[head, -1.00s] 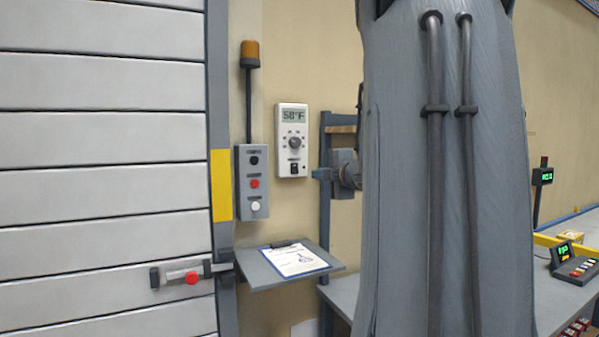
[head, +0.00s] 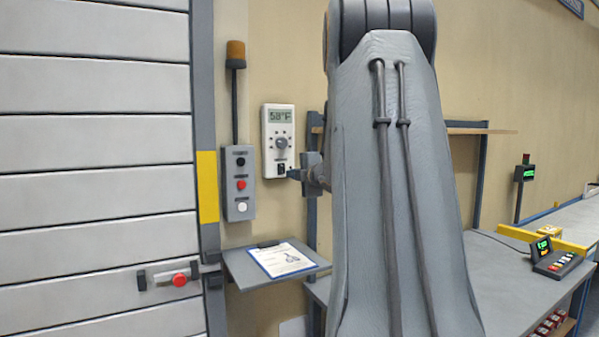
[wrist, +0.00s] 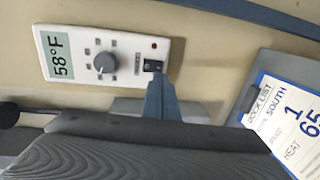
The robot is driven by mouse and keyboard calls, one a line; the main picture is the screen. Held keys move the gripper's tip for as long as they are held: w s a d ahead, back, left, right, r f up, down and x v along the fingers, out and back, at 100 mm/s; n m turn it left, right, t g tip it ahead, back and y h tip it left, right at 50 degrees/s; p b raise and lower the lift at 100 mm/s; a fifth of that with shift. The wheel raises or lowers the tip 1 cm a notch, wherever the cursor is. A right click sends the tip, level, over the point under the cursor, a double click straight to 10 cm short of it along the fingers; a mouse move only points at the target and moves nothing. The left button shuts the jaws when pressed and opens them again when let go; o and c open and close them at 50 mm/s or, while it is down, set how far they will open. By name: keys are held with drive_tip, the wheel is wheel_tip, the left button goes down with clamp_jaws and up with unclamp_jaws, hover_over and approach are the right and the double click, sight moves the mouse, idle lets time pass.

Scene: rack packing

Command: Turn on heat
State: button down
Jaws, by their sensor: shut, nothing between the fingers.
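A white thermostat (head: 278,118) hangs on the tan wall, with a display reading 58°F, a grey round knob (head: 281,143) and a small black switch (head: 281,168) near its bottom. In the wrist view the thermostat (wrist: 124,42) lies sideways, with its knob (wrist: 104,62) in the middle and the black switch (wrist: 152,65) at its right end. My gripper (wrist: 156,78) is shut and empty, its tip at the switch's edge. Whether it touches cannot be told. In the head view my gripper (head: 292,173) is just right of the switch, partly hidden by my arm.
A grey button box (head: 239,183) with black, red and white buttons hangs left of the thermostat. A clipboard (head: 283,259) lies on a small shelf (head: 240,270) below; it also shows in the wrist view (wrist: 255,97). A grey workbench (head: 500,290) stands at the right.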

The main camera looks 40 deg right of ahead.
sight(281, 174)
drive_tip(key=p+x, duration=0.1)
drive_tip(key=x, duration=0.4)
drive_tip(key=shift+w+p, duration=0.15)
drive_tip(key=shift+p, duration=0.25)
drive_tip(key=shift+w+f+b, duration=0.1)
drive_tip(key=shift+b, duration=0.35)
drive_tip(key=shift+f+b, duration=0.1)
drive_tip(key=shift+b, duration=0.35)
drive_tip(key=shift+s+a, duration=0.2)
drive_tip(key=shift+s, duration=0.1)
drive_tip(key=f+b+v, duration=0.3)
drive_tip(key=b+v, duration=0.1)
drive_tip(key=v, duration=0.9)
drive_tip(key=shift+s+d, duration=0.15)
drive_tip(key=shift+s, duration=0.05)
